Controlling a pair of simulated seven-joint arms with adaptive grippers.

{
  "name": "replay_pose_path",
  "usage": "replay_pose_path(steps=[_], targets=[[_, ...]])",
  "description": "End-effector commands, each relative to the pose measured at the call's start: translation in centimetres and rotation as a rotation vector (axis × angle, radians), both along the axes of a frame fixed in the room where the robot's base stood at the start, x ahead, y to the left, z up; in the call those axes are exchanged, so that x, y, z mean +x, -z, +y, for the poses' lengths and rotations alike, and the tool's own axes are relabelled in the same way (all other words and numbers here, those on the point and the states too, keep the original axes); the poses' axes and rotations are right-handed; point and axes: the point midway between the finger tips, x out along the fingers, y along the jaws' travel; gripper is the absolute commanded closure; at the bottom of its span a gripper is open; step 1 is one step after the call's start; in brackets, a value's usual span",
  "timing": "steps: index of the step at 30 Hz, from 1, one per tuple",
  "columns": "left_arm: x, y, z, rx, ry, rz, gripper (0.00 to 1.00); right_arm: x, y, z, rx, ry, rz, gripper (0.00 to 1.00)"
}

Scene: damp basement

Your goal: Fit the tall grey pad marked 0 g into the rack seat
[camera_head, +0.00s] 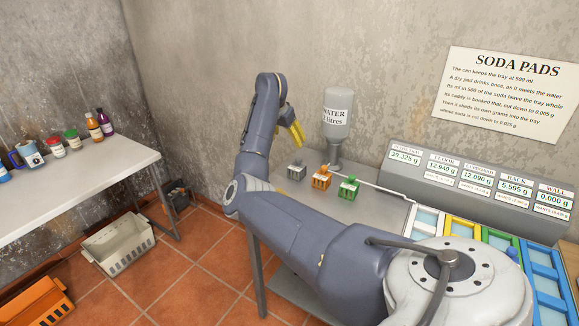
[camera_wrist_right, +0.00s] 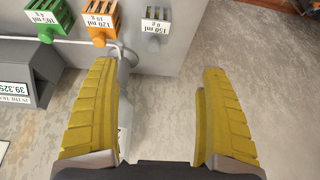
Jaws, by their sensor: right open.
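The grey pad marked 0 g (camera_head: 297,169) stands on the metal table, left of the orange pad (camera_head: 321,179) and green pad (camera_head: 349,187). The grey pad also shows in the right wrist view (camera_wrist_right: 155,20), with its label reading 150 ml, 0 g. My right gripper (camera_head: 295,138) has yellow fingers and is above the grey pad, apart from it. In the right wrist view the right gripper (camera_wrist_right: 158,72) is open and empty. The rack readout (camera_head: 513,186) shows 5.595 g; which seat below belongs to it is partly hidden by my arm. My left gripper is not in view.
An inverted water bottle (camera_head: 337,118) stands behind the pads, with a thin pipe running right. Coloured seats, including a yellow one (camera_head: 462,230) and a blue one (camera_head: 548,280), lie below the readout console (camera_head: 400,176). A white table (camera_head: 75,185) with jars stands left.

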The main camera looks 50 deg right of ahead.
Motion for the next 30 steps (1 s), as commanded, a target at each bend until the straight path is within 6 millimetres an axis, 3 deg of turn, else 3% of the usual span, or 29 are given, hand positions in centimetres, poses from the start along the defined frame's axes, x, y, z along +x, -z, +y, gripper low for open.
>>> replay_pose_path(steps=[5, 21, 30], targets=[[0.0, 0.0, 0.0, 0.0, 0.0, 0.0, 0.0, -1.3, 0.8, -0.7, 0.028, 0.027, 0.02, 0.2], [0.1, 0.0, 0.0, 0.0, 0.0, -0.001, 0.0, -0.6, 9.2, -4.0, 0.027, 0.024, 0.023, 0.2], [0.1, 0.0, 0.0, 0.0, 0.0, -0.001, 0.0, -0.3, 11.2, -4.8, 0.027, 0.025, 0.018, 0.2]])
